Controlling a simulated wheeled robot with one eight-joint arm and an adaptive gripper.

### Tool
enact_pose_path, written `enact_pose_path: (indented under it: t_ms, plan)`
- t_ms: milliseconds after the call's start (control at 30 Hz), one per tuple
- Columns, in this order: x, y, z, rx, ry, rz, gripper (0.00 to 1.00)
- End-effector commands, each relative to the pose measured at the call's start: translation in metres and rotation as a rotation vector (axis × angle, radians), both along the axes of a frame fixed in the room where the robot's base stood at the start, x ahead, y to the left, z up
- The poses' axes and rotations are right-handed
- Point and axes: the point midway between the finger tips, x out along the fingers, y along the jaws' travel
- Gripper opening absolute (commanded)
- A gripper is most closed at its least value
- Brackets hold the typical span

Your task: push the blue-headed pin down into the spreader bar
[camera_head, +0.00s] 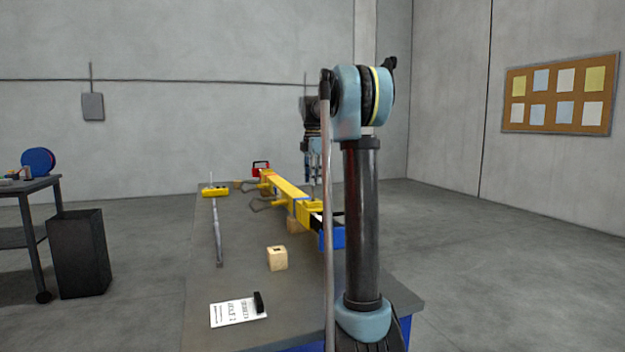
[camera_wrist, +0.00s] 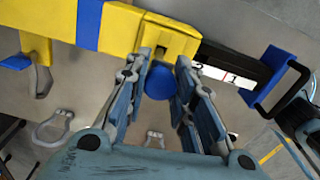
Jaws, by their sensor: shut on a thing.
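The blue-headed pin (camera_wrist: 161,82) shows its round head between my gripper's fingers in the wrist view. My gripper (camera_wrist: 162,65) is shut on the pin's head, beside the bar's yellow end. In the head view the spreader bar (camera_head: 283,187) runs along the workbench, with my gripper (camera_head: 314,178) over it, partly hidden by my arm.
The grey workbench (camera_head: 205,300) carries a wooden block (camera_head: 277,258), a paper sheet (camera_head: 232,313), a yellow item (camera_head: 215,191) and a long grey rod (camera_head: 217,235). Metal shackles (camera_wrist: 53,128) lie by the bar. A dark bin (camera_head: 78,255) stands at left.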

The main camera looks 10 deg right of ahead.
Motion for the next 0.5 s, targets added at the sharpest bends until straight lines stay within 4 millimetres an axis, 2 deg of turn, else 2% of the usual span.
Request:
enact_pose_path:
  t_ms: [500]
  plan:
    - [0.0001, -0.0003, -0.0084, 0.000, 0.000, 0.000, 0.00]
